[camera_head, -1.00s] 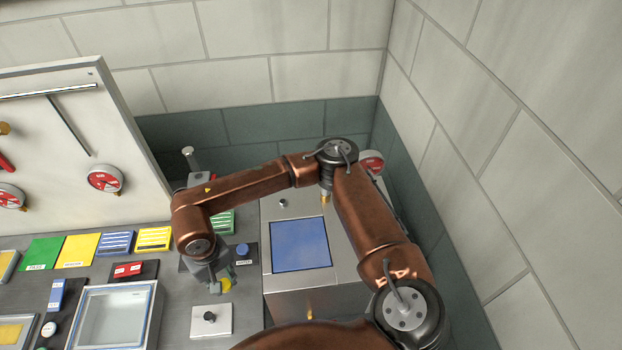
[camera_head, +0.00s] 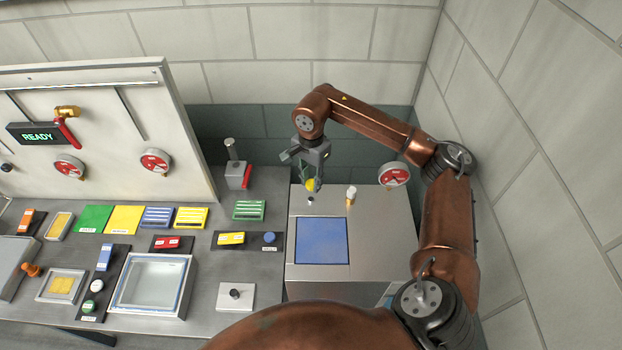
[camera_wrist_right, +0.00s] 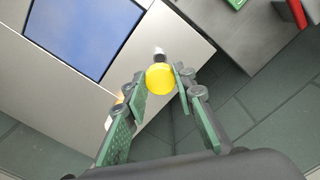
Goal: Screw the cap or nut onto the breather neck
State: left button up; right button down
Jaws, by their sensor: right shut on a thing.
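The yellow cap (camera_head: 310,185) is held between the fingertips of my right gripper (camera_head: 315,186), which is shut on it above the back of the metal cabinet (camera_head: 375,245). A short dark-tipped stub, apparently the breather neck (camera_head: 310,200), stands on the cabinet top, just below the cap in the head view. In the right wrist view the round cap (camera_wrist_right: 160,78) sits between the green-padded fingers, and the neck (camera_wrist_right: 159,53) shows just beyond it. The cap looks apart from the neck; the exact height gap cannot be told. My left gripper is not in view.
A white and brass fitting (camera_head: 351,193) stands on the cabinet right of the neck, with a red-rimmed gauge (camera_head: 394,175) behind. A blue panel (camera_head: 321,241) lies in front. The workbench (camera_head: 262,270) at left carries trays, colored blocks and a white plate (camera_head: 235,296).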

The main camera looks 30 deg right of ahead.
aim_at(310, 199)
jog(key=shift+a, duration=0.1)
jog(key=shift+m, duration=0.3)
jog(key=shift+s+f+b, duration=0.1)
jog(key=shift+f+b, duration=0.2)
jog(key=shift+b, duration=0.05)
notch_tip(310, 199, down, 3)
jog(key=b, duration=0.2)
jog(key=shift+f+b, duration=0.2)
jog(key=shift+b, duration=0.1)
jog(key=shift+r, duration=0.1)
jog(key=shift+a, duration=0.1)
jog(key=shift+f+b, duration=0.55)
jog(key=shift+f, duration=0.3)
jog(key=shift+f+b, duration=0.7)
